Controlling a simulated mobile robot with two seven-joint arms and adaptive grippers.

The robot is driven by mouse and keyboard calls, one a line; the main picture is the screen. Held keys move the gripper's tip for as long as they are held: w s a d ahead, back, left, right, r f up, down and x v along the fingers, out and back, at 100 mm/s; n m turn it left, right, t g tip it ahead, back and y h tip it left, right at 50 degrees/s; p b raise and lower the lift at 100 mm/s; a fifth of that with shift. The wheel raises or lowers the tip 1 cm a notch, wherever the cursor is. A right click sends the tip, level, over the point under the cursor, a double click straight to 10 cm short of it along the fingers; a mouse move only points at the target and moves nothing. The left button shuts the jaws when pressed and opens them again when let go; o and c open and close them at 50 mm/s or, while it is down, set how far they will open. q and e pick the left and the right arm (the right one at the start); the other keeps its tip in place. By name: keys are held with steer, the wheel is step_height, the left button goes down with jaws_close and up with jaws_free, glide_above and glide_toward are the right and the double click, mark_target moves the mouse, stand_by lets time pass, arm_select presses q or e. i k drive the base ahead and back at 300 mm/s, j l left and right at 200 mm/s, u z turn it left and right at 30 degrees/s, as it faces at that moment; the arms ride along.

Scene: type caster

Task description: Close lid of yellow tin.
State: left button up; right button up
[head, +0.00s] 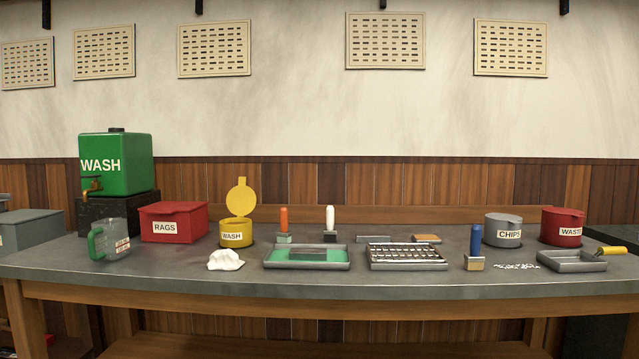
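The yellow tin (236,236), labelled WASH, stands upright on the grey bench top (330,284), left of centre. Its round yellow lid (241,197) is open and stands upright from the tin's back rim. Neither of my grippers shows in the head view.
A red RAGS box (172,224) stands left of the tin, with a clear jug (113,240) beyond it. A white rag (225,260) lies in front. An orange-handled brush (283,226) and a green-filled tray (306,257) are to the right. The bench's front strip is mostly clear.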

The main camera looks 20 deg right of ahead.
mark_target(241, 201)
steer(key=i+j+z, duration=0.6)
steer(key=j+z, duration=0.2)
steer(key=i+j+z, duration=0.1)
steer(key=j, duration=0.25)
steer(key=i+j+z, duration=0.1)
steer(key=j, duration=0.3)
steer(key=i+j, duration=0.2)
steer(key=j, duration=0.2)
steer(key=z, duration=0.05)
